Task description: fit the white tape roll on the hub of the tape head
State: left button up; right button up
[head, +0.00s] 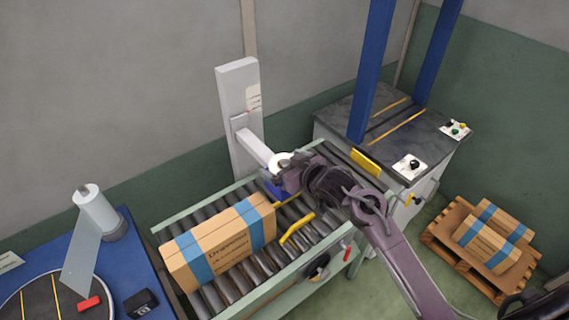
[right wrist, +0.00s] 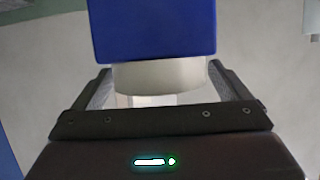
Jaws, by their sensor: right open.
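The white tape roll (head: 279,159) is at the end of the arm of the tape head (head: 255,149), above the conveyor. In the right wrist view the roll (right wrist: 160,76) sits between my right gripper's fingers, directly against or close to a blue block (right wrist: 152,30) of the tape head. My right gripper (head: 284,171) is open around the roll, with pale gaps between fingers and roll. The hub is hidden, so I cannot tell how far the roll is on it. My left gripper is not in view.
A carton with blue bands (head: 215,245) lies on the roller conveyor (head: 330,232), left of the tape head. A strapping machine (head: 395,140) stands behind. A pallet (head: 455,250) with cartons is at right. A blue table (head: 130,255) with a film roll (head: 97,210) is at left.

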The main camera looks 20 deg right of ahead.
jog(key=shift+s+d, duration=0.1)
jog(key=b+v, duration=0.1)
jog(key=v, duration=0.6)
jog(key=shift+s+r, duration=0.2)
jog(key=shift+s, duration=0.05)
